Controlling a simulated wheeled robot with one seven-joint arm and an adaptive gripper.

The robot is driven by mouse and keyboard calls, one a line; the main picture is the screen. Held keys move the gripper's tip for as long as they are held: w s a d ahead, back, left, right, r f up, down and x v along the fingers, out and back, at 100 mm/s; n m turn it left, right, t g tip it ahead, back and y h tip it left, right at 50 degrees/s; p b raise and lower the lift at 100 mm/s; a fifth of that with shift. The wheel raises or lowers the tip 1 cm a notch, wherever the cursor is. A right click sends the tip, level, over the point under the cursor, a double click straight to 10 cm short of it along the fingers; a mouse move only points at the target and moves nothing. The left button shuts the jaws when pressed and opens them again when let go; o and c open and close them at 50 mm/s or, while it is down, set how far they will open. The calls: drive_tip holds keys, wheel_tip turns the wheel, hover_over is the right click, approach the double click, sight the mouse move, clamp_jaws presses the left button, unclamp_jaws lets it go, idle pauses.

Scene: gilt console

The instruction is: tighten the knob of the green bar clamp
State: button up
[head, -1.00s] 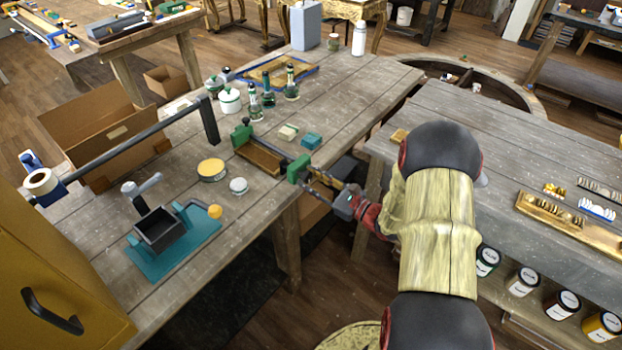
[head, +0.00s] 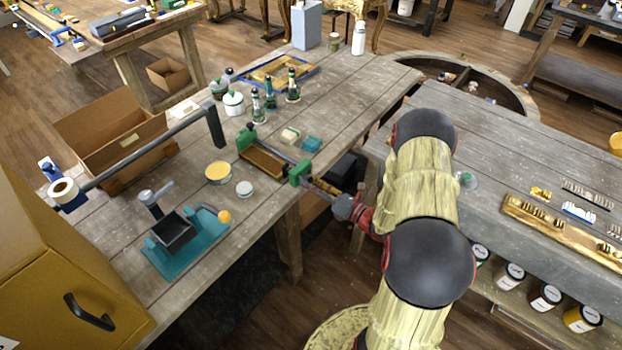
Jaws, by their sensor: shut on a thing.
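The green bar clamp lies near the right edge of the left workbench, with one green jaw (head: 246,137) at its far left end and another green jaw (head: 299,173) at the bench edge. A gilt wooden piece (head: 264,160) lies between the jaws along the bar. The clamp's screw and handle end (head: 322,186) sticks out past the bench edge. My gripper (head: 340,201) is at that outer end, shut on the knob. The knob itself is mostly hidden by the gripper, and the fingers are too small to see clearly.
A teal block (head: 311,144) and a pale block (head: 290,135) lie just beyond the clamp. Green bottles (head: 270,93) stand farther back. A second bench (head: 500,150) is close right.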

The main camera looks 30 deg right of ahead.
drive_tip(key=shift+s+d+m+p, duration=0.1)
drive_tip(key=shift+m+p, duration=6.2)
drive_tip(key=shift+m, duration=7.6)
drive_tip(key=shift+r, duration=0.15)
drive_tip(key=o, duration=1.1)
